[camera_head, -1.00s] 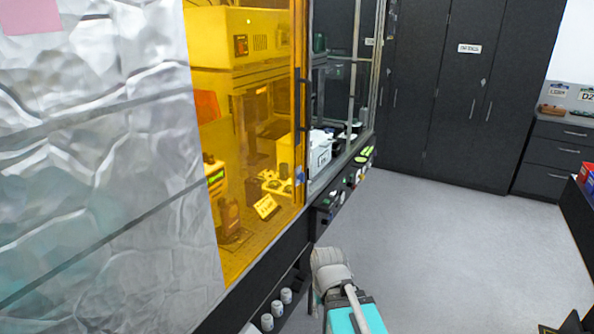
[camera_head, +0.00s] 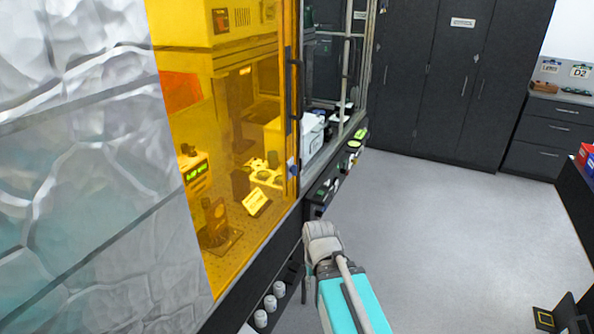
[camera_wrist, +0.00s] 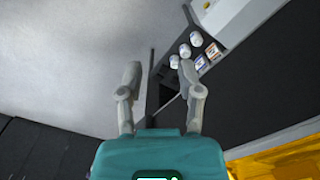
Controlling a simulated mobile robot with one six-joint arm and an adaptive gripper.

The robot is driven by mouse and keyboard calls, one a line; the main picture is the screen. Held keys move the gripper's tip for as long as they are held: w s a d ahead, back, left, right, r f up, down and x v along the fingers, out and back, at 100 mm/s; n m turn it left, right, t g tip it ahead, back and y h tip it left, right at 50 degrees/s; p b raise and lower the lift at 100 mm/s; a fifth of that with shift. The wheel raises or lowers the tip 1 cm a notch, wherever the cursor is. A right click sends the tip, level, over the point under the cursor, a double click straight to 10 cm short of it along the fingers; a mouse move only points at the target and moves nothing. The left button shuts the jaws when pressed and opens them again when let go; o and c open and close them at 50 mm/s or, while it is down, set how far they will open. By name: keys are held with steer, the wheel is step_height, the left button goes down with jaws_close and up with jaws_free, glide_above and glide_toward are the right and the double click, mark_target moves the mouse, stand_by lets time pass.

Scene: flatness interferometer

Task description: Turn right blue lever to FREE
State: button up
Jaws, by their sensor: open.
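A small blue part (camera_head: 292,169) sits at the edge of the amber door, below its dark handle; it may be a blue lever, but it is too small to tell its setting. A second small bluish part (camera_head: 319,211) shows on the dark front strip, near my arm. I cannot tell which is the right lever, and no FREE marking is readable. My gripper (camera_wrist: 158,75) is open and empty in the wrist view, apart from any lever. In the head view my arm is in front of the dark lower front of the cabinet, and its fingers are not clearly seen.
An amber-windowed enclosure (camera_head: 240,120) stands left of my arm, with a crinkled silver panel (camera_head: 80,170) in front. White jars (camera_head: 270,303) stand on a low shelf, also in the wrist view (camera_wrist: 185,50). Grey floor (camera_head: 450,230) is free to the right; dark cabinets (camera_head: 440,80) stand behind.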

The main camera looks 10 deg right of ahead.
steer(key=shift+w+d, duration=0.15)
steer(key=n+t+y, duration=1.1)
steer(key=y, duration=0.3)
glide_toward(294, 170)
steer(key=w+v, duration=0.1)
steer(key=v, duration=0.4)
steer(key=shift+s+d+f, duration=0.1)
steer(key=shift+s+d, duration=0.25)
steer(key=shift+d, duration=0.05)
steer(key=shift+w+a, duration=0.1)
steer(key=shift+a, duration=0.05)
steer(key=x, duration=1.3)
steer(key=shift+a, duration=0.3)
